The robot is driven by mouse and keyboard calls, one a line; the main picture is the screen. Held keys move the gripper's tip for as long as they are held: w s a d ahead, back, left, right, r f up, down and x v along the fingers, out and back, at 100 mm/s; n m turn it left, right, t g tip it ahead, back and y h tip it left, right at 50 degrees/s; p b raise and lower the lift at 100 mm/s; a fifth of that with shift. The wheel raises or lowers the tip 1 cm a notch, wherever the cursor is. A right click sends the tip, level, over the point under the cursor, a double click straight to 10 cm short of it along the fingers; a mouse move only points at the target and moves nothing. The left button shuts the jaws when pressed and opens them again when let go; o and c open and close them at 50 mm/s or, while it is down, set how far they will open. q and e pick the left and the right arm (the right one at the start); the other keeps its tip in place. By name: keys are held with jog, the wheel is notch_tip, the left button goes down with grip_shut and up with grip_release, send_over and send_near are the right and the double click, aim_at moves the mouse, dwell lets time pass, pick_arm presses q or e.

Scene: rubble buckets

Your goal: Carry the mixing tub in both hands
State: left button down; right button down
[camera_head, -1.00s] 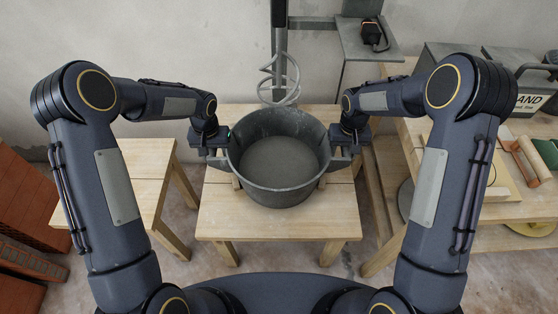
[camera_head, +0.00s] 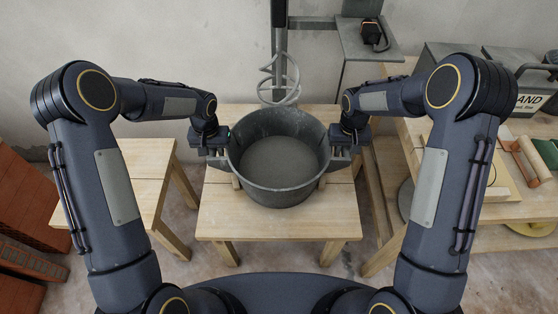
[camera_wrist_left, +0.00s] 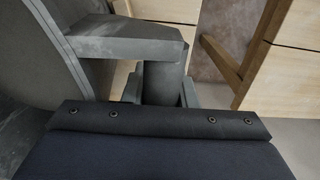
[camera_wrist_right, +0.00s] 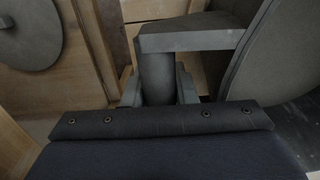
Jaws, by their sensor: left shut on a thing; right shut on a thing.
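The mixing tub (camera_head: 278,197) is a round dark grey bucket with grey mix inside. In the head view it stands upright at the wooden table in front of me; I cannot tell whether its base touches the top. My left gripper (camera_head: 226,160) is shut on the tub's left handle, and the left wrist view shows that handle (camera_wrist_left: 165,80) between the fingers. My right gripper (camera_head: 335,160) is shut on the right handle, which the right wrist view shows as a grey grip (camera_wrist_right: 157,75). The fingertips are partly hidden by the handles.
The wooden table (camera_head: 280,225) has bare top in front of the tub. A mixer with a spiral paddle (camera_head: 281,80) hangs close behind it. A lower wooden stand (camera_head: 135,190) is at left, bricks (camera_head: 22,200) beyond. A workbench (camera_head: 470,225) with tools stands at right.

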pick_arm(q)
jog(key=shift+r, duration=0.15)
pick_arm(e)
jog(key=shift+r, duration=0.1)
dwell(0.7)
